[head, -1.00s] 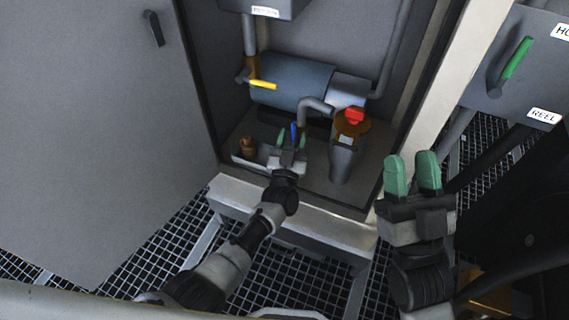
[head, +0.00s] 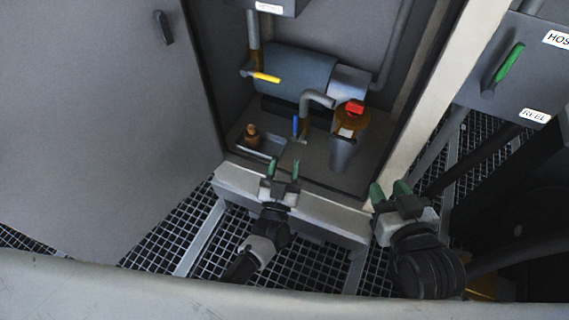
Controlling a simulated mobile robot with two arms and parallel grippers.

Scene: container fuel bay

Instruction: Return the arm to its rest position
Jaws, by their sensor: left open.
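My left gripper (head: 283,170) has green fingertips spread apart with nothing between them. It is just in front of the open cabinet's lower sill, its fingertips near the cabinet floor (head: 316,160). My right gripper (head: 389,190) is at the right, beside the cabinet's right post, with its green fingers apart and nothing seen between them. A blue lever (head: 295,125) stands upright inside the cabinet, beyond the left gripper and apart from it.
The cabinet holds a blue-grey cylinder (head: 296,73), a yellow-handled valve (head: 266,78), a red-topped orange fitting (head: 354,107) and a brown plug (head: 252,134) by a tray. The open door (head: 100,120) fills the left. A green handle (head: 509,62) is upper right.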

